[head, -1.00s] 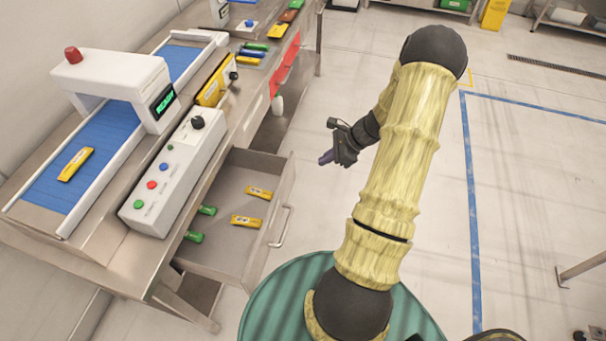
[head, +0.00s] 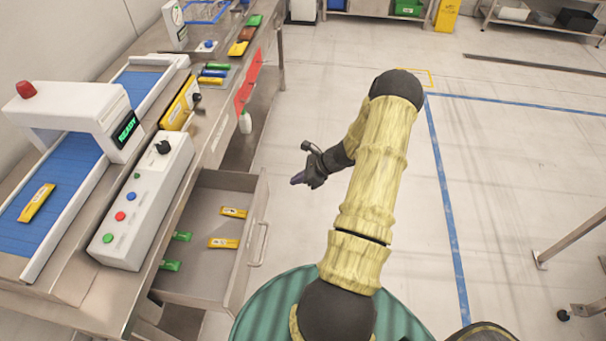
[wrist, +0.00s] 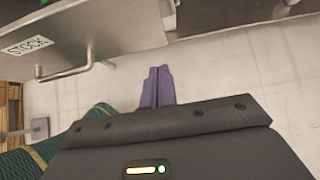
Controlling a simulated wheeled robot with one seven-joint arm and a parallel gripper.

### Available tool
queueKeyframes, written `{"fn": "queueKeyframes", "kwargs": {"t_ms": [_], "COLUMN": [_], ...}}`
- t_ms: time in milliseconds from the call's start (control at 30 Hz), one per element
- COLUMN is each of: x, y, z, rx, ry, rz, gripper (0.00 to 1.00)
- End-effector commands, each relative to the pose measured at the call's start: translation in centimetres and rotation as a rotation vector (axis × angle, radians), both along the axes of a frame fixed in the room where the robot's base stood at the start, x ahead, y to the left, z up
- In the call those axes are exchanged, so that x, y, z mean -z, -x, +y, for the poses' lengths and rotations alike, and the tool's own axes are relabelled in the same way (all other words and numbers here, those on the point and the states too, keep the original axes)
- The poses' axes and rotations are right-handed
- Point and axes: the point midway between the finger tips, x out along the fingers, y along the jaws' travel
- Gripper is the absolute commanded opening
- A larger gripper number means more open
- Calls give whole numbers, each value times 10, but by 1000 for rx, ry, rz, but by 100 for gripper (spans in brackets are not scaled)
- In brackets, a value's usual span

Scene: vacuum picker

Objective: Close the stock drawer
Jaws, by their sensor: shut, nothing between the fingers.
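The stock drawer (head: 207,288) is pulled out from under the metal bench in the head view. Yellow and green packets lie in it. Its bar handle (head: 262,246) is on the front panel, facing right. In the wrist view the drawer front (wrist: 120,25) carries a STOCK label (wrist: 30,46), and the handle (wrist: 75,68) shows at upper left. My gripper (head: 297,179) is to the right of the drawer, beyond the handle, and touches nothing. Its purple fingers (wrist: 157,88) are together and empty, over bare floor in the wrist view.
The bench bears a conveyor with a white scanner arch (head: 75,110), a button box (head: 145,205) and several packets. Open floor with blue tape (head: 440,180) lies to the right. A metal stand leg (head: 570,238) is at far right.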

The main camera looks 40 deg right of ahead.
Motion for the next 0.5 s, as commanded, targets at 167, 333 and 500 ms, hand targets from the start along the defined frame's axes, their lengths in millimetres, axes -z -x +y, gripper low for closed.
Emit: {"fn": "queueKeyframes", "kwargs": {"t_ms": [167,333,500], "x": [22,32,33], "y": [-16,-34,-49], "z": [17,34,49], "rx": [-1,-3,-1], "ry": [-2,-1,0], "rz": [1,-1,0], "gripper": [0,0,0]}}
